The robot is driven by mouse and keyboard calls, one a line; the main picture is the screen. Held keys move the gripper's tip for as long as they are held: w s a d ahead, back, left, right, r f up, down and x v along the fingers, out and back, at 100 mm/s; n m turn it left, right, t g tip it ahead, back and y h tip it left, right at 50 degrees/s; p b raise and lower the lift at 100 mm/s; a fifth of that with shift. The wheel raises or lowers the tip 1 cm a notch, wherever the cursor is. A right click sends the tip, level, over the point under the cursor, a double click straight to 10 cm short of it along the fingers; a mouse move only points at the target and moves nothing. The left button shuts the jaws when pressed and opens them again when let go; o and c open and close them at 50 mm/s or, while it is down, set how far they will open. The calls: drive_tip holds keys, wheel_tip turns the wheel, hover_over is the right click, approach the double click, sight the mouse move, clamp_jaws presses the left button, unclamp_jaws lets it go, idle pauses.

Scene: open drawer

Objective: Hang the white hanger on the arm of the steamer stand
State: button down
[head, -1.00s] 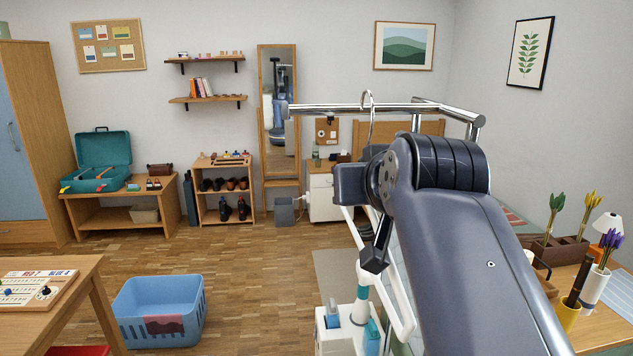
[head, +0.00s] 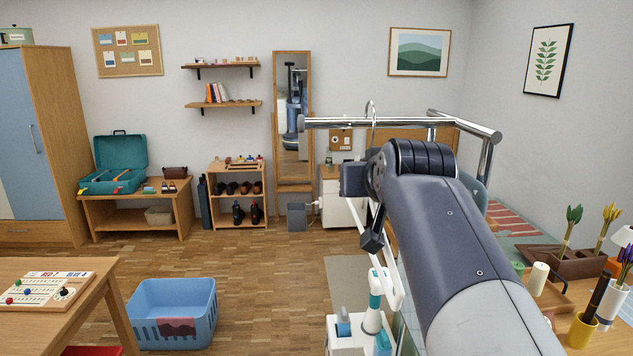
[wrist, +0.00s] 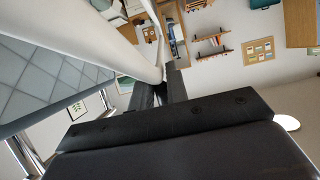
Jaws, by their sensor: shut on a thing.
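The white hanger (head: 391,283) hangs from my gripper (head: 372,240), seen beyond my arm in the head view. Its metal hook (head: 371,107) rises above the chrome arm of the steamer stand (head: 335,123); I cannot tell whether the hook is around the bar or only in line with it. In the wrist view my gripper (wrist: 160,92) is shut on the hanger, whose white bar (wrist: 115,38) runs up to the fingers. My arm hides part of the hanger and stand. The steamer's white base (head: 345,345) stands low on the floor.
A second chrome bar and post (head: 485,160) stand on the right. A desk (head: 560,300) with plants and pen cups is at right. A blue basket (head: 172,312) and a wooden table (head: 60,325) are at left. The floor (head: 255,270) between is open.

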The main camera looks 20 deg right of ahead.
drive_tip(key=shift+w+d+p, duration=0.4)
drive_tip(key=shift+w+p, duration=0.05)
drive_tip(key=shift+w, duration=0.95)
drive_tip(key=shift+w+d+p, duration=0.4)
drive_tip(key=shift+w+p, duration=0.05)
drive_tip(key=shift+w, duration=1)
drive_tip(key=shift+w+d+p, duration=0.4)
drive_tip(key=shift+w+p, duration=0.05)
drive_tip(key=shift+w, duration=0.95)
drive_tip(key=shift+s+f+b, duration=0.1)
drive_tip(key=shift+f+b, duration=1.1)
drive_tip(key=shift+f, duration=0.15)
drive_tip(key=c, duration=1.3)
unclamp_jaws()
drive_tip(key=b+v, duration=0.1)
drive_tip(key=v, duration=0.9)
drive_tip(key=shift+s+a+r+b, duration=0.1)
drive_tip(key=shift+s+r+b, duration=0.1)
drive_tip(key=shift+s+b, duration=0.15)
